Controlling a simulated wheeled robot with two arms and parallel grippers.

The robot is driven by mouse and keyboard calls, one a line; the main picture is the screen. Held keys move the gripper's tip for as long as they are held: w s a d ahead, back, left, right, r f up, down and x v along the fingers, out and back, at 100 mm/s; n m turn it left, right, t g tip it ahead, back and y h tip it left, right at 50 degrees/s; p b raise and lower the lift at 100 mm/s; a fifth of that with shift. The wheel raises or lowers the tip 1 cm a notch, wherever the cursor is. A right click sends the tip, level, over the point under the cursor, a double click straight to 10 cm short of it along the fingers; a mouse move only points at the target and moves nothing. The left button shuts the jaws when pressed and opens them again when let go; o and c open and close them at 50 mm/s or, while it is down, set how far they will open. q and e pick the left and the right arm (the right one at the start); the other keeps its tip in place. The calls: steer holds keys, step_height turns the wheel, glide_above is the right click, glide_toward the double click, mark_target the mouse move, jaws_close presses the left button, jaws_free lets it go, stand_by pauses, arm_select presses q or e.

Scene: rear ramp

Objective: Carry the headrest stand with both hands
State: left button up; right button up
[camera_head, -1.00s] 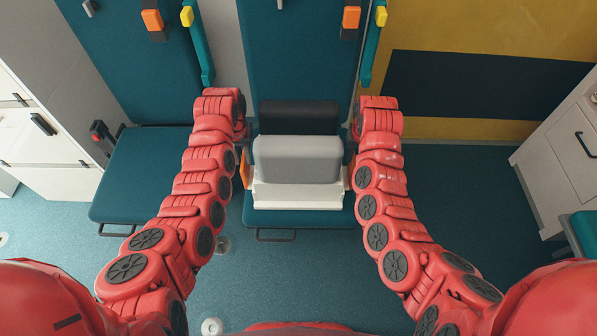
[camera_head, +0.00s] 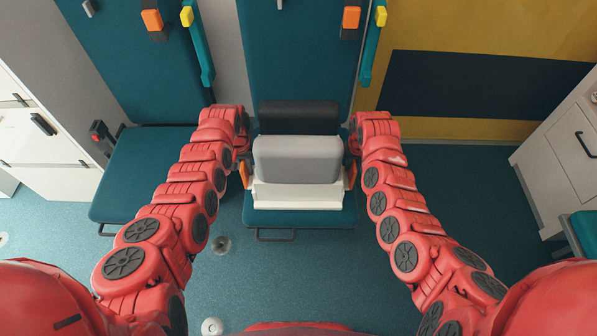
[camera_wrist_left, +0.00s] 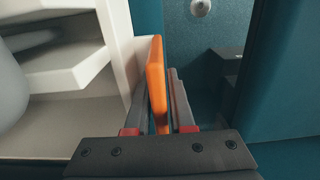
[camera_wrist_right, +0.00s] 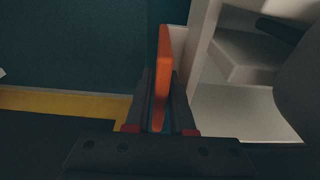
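The headrest stand, a white base (camera_head: 298,196) with a grey cushion (camera_head: 297,160) and a black cushion (camera_head: 299,117) behind it, sits upright on the teal seat. An orange handle (camera_head: 243,173) is on its left side and another orange handle (camera_head: 352,172) on its right. My left gripper (camera_wrist_left: 158,88) is open, with its fingers on either side of the left handle (camera_wrist_left: 156,72). My right gripper (camera_wrist_right: 160,90) is open around the right handle (camera_wrist_right: 163,75), which lies closer to one finger. In the head view the fingers are mostly hidden by my wrists.
The teal seat (camera_head: 298,219) has a tall backrest (camera_head: 296,60). A second teal seat (camera_head: 140,180) is to the left. White cabinets stand at the left (camera_head: 40,140) and right (camera_head: 565,150). Blue floor in front is mostly clear.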

arm_select(q)
jaws_close()
arm_select(e)
jaws_close()
steer(key=shift+r, duration=0.1)
stand_by(0.8)
